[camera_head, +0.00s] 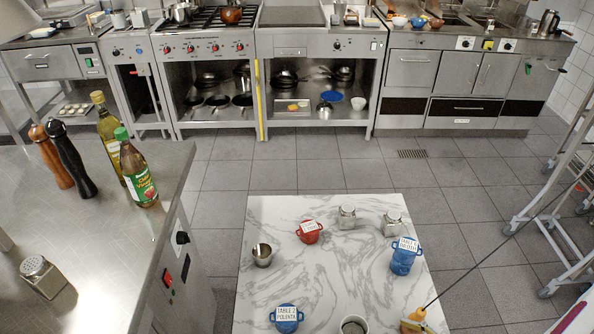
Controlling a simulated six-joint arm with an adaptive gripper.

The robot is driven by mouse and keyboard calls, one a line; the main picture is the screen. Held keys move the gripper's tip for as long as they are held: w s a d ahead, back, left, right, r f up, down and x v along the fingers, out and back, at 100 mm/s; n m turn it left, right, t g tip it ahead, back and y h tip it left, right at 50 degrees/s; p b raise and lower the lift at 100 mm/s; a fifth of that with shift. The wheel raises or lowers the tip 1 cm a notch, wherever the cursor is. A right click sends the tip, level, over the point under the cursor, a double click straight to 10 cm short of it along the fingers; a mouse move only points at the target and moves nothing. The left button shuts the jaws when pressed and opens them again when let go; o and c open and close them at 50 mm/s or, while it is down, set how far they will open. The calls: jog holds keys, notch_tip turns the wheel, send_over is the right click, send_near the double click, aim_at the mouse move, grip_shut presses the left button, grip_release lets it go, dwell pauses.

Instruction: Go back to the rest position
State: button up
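My gripper is not in view, so its fingers and anything in them cannot be seen. The marble-topped table (330,245) stands in the lower middle. On it are a small red pot (309,237) with a label, a blue pot (403,262) with a label at the right, and another blue pot (285,325) near the front, its label reading "Table 2 Polenta". Two glass shakers with metal tops (347,222) stand at the back. A metal cup (262,260) stands at the left.
The steel counter (120,240) at left holds two pepper mills (73,160), two bottles (138,180) and a shaker (42,276). An orange-yellow item (413,321) and a round container (354,326) are cut off at the front. A wheeled rack (560,210) stands right. Tiled floor lies clear behind.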

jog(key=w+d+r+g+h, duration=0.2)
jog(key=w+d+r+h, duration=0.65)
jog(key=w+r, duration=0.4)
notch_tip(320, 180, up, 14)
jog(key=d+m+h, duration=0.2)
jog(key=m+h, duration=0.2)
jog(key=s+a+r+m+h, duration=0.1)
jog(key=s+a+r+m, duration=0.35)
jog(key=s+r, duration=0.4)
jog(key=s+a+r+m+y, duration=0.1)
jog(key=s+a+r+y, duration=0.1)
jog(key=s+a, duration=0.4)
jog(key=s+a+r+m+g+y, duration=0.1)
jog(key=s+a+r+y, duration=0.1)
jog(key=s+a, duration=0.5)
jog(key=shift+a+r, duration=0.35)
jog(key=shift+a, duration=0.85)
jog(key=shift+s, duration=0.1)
